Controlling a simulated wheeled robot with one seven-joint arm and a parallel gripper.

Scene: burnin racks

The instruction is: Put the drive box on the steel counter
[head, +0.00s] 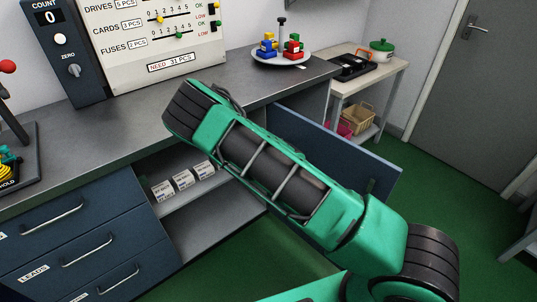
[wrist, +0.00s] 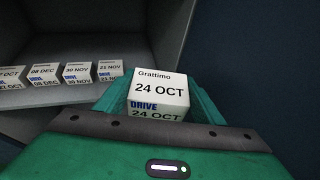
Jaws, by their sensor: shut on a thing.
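A white drive box (wrist: 158,88) labelled "Grattimo 24 OCT" shows in the wrist view between the green fingers of my gripper (wrist: 155,100), which is shut on it. The box is held in front of the open cabinet; its lower part is hidden by my gripper's body. In the head view my green arm covers the gripper and the held box. The steel counter (head: 125,125) runs along the wall above the drawers and the open cabinet.
Several other drive boxes (head: 182,180) stand in a row on the cabinet shelf (head: 190,200). The blue cabinet door (head: 345,150) is swung open. A plate with coloured blocks (head: 281,57) stands on the counter's far end. The counter's middle is largely clear.

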